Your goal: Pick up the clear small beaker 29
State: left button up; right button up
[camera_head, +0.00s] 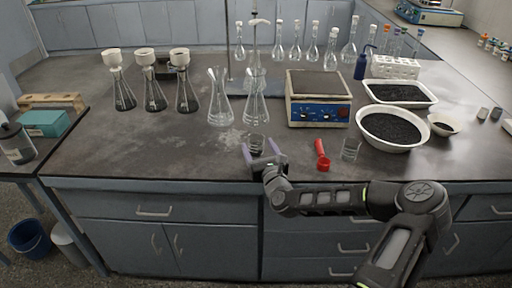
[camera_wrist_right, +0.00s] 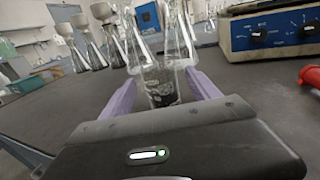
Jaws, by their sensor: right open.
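A clear small beaker (camera_head: 257,143) stands upright on the dark bench near its front edge. My right gripper (camera_head: 264,157) is open and reaches over the front edge toward it. In the right wrist view the beaker (camera_wrist_right: 160,86) stands between the two purple fingers of the gripper (camera_wrist_right: 158,92), which are apart on its left and right; I cannot tell whether they touch it. Dark material shows in or behind the beaker. A second small clear beaker (camera_head: 351,149) stands farther right. My left gripper is not in view.
A red scoop (camera_head: 322,155) lies right of the gripper. Two clear conical flasks (camera_head: 219,98) stand behind the beaker. A blue-fronted balance (camera_head: 318,108) and a white bowl of black granules (camera_head: 392,129) are at right. The bench at left front is clear.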

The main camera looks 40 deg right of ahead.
aim_at(254, 138)
jog(key=shift+p+x, duration=0.45)
jog(key=shift+x, duration=2.15)
grip_shut()
